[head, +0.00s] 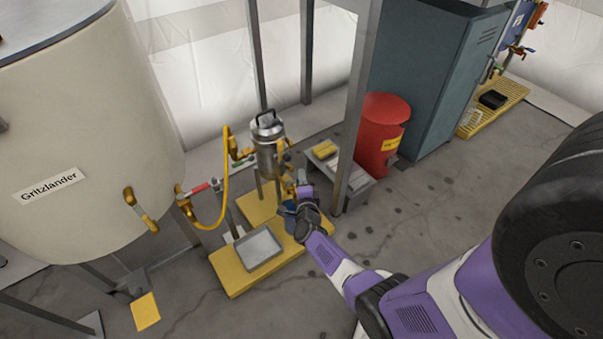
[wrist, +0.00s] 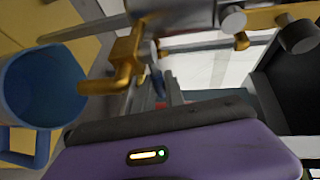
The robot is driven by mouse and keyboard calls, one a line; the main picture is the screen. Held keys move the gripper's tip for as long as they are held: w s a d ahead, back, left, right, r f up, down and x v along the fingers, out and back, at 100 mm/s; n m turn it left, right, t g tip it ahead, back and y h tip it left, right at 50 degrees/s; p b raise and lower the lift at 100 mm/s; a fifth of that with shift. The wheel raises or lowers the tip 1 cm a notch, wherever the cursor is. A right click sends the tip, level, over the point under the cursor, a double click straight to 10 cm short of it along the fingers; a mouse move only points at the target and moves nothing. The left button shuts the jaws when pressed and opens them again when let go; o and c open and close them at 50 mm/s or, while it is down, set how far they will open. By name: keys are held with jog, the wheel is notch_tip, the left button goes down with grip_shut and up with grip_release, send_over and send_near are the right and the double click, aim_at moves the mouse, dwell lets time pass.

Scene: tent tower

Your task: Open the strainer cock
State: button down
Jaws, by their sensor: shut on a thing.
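The strainer (head: 268,148) is an upright steel canister with a dark top handle, standing above a yellow platform. Its brass cock (head: 287,185) is low on its right side, partly hidden by my gripper (head: 302,190). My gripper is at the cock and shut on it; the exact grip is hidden. In the wrist view the cock's brass body and spout (wrist: 122,65) show close above my purple gripper housing. In the head view the bucket (head: 287,209) is mostly hidden by my arm.
A grey tray (head: 259,248) lies on the yellow platform (head: 229,272). A yellow hose (head: 225,185) loops between the large tank (head: 85,130) and the strainer. A metal post (head: 353,120) and a red bin (head: 381,135) stand to the right. Floor at front is clear.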

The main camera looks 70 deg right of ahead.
jog(key=shift+a+r+m+g+h+p, duration=0.15)
jog(key=shift+a+m+g+h+p, duration=0.3)
jog(key=shift+m+g, duration=0.35)
jog(key=shift+s+a+m+g+h, duration=0.1)
jog(key=shift+s+m+g+h, duration=0.25)
jog(key=shift+g, duration=0.3)
jog(key=shift+s+a+m+g, duration=0.1)
jog(key=shift+s+m+g, duration=0.05)
jog(key=shift+m+g, duration=0.4)
jog(key=c, duration=1.4)
grip_release()
jog(key=p+v, duration=0.3)
jog(key=v, duration=0.4)
jog(key=shift+a+p, duration=0.35)
jog(key=shift+p, duration=0.05)
